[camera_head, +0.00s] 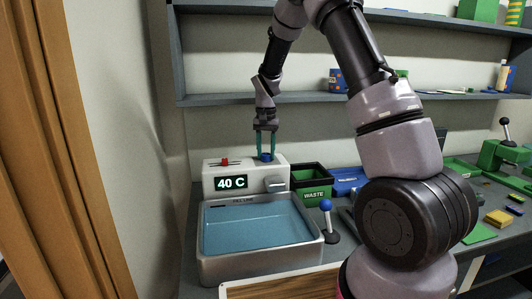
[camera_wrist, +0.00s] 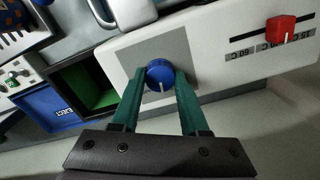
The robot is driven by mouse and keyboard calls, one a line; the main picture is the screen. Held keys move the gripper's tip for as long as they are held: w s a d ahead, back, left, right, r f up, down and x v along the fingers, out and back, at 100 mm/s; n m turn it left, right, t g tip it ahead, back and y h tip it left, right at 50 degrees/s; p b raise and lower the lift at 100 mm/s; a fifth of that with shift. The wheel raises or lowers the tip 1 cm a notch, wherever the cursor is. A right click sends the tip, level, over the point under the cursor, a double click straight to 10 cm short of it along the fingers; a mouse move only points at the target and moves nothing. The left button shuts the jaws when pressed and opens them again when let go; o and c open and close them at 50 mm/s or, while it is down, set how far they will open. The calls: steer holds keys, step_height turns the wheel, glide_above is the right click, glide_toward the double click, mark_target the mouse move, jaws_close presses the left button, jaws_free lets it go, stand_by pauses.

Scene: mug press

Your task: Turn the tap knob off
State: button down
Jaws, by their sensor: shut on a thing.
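The blue tap knob (camera_head: 266,157) sits on top of the white tap unit (camera_head: 246,173), at its right end. In the wrist view the round knob (camera_wrist: 160,75) has a white mark on its near side, over a grey patch. My gripper (camera_head: 266,150) reaches down from above, its two green fingers on either side of the knob. In the wrist view the fingertips (camera_wrist: 160,80) are shut on the knob. The unit's display reads "40 C". A basin (camera_head: 205,262) full of blue water stands in front of the unit, below the spout (camera_head: 274,182).
A red slider (camera_head: 225,162) is on the unit's top left. A green bin marked WASTE (camera_head: 312,190) stands just right of the unit, with a blue bin (camera_head: 345,184) beyond. A blue-topped lever (camera_head: 326,206) stands right of the basin. Shelves (camera_head: 220,98) run behind.

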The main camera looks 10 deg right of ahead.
mark_target(266, 154)
steer(key=n, duration=0.5)
steer(key=shift+n, duration=0.3)
steer(key=n, duration=0.5)
steer(key=shift+n, duration=0.4)
steer(key=shift+c, duration=2.1)
jaws_free()
step_height(266, 154, up, 11)
